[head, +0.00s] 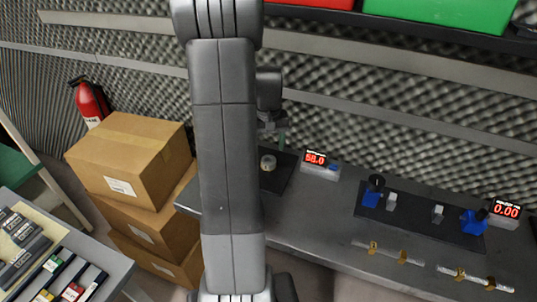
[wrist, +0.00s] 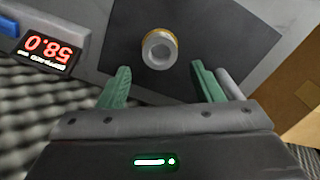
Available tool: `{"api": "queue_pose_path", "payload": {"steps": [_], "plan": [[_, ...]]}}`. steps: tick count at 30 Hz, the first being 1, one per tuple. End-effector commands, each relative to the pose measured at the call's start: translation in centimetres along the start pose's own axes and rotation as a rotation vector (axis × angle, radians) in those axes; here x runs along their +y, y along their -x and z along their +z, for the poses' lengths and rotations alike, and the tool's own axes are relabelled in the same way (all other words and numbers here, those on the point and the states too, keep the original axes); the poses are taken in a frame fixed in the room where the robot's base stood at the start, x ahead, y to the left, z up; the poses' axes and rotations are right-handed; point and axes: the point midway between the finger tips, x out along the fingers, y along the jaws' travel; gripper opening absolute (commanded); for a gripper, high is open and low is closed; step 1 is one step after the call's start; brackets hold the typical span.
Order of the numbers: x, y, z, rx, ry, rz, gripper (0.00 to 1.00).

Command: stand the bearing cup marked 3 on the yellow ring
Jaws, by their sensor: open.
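A pale grey cup-like piece (wrist: 157,53) with a hollow top stands on a dark square mat (wrist: 225,35) in the wrist view. A yellow-gold band (wrist: 174,40) shows around its far and right side; I cannot tell whether this is a separate ring under it. No number is readable on it. The grey piece also shows small in the head view (head: 268,163). My gripper (wrist: 160,72) is open, its green fingers apart and the piece between and beyond their tips, touching neither. In the head view my gripper (head: 275,136) hangs over the mat, partly behind my arm.
A display reading 58.0 (head: 316,159) stands beside the mat. Further right a dark mat (head: 420,217) holds blue fixtures and pale blocks, near a 0.00 display (head: 507,210). Rods with brass pieces (head: 388,253) lie along the front. Cardboard boxes (head: 130,158) stand at left.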

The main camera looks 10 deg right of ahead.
Motion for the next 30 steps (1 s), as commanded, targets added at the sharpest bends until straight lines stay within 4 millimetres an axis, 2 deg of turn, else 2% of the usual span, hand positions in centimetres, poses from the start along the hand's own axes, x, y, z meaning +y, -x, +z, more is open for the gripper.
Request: {"api": "queue_pose_path", "payload": {"steps": [1,6,11,30], "plan": [[0.0,1.2,-0.1,0.006,0.0,0.001,0.6],[0.0,4.4,-0.1,0.004,0.0,0.0,0.6],[0.0,6.2,0.0,0.001,0.0,0.0,0.6],[0.0,6.7,0.0,-0.001,0.0,0.0,0.6]]}}
